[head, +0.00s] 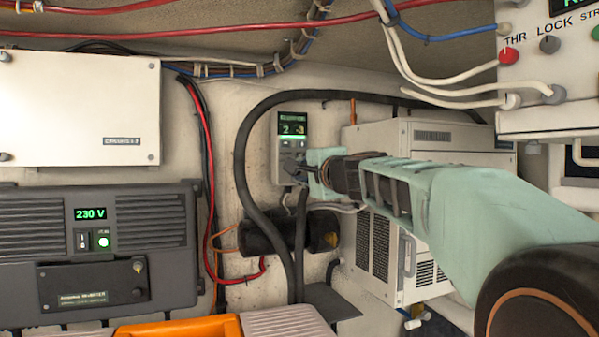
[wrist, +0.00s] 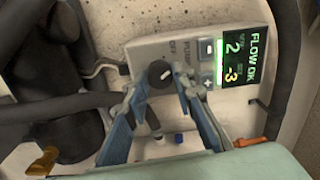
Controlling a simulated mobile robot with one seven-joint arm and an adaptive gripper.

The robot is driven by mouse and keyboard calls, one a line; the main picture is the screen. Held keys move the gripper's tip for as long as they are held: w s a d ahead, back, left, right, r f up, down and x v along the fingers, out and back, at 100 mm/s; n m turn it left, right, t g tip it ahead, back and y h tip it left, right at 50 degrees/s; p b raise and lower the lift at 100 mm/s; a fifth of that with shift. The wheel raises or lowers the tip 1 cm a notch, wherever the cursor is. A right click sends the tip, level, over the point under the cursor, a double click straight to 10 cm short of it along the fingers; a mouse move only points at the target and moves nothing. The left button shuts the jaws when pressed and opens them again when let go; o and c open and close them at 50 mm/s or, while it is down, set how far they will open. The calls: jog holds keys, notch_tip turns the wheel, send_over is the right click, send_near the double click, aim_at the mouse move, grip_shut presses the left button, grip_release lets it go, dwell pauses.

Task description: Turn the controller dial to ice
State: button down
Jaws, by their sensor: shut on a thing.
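The controller (head: 279,150) is a small grey box on the back wall, with a green-lit display (head: 293,128) at its top. In the wrist view, the controller (wrist: 140,52) appears turned sideways, and its display (wrist: 240,60) reads FLOW OK, 2 and -3. The black dial (wrist: 159,72) has a white pointer mark. Labels beside it seem to read OFF and PUMP; I cannot see an ice label. My gripper (wrist: 160,83) has one finger on each side of the dial and is shut on it. In the head view, my gripper (head: 301,170) covers the dial.
A dark inverter (head: 150,215) showing 230 V is at left, below a white box (head: 80,105). A thick black hose loops around the controller. A white vented unit (head: 375,250) stands close at right, behind my arm. Red, blue and white cables cross above.

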jog(key=m+p, duration=0.1)
jog(key=m, duration=0.9)
jog(key=shift+m, duration=0.3)
dwell(0.4)
jog(key=c, duration=1.6)
grip_release()
jog(key=shift+r, duration=0.15)
jog(key=shift+r, duration=4.85)
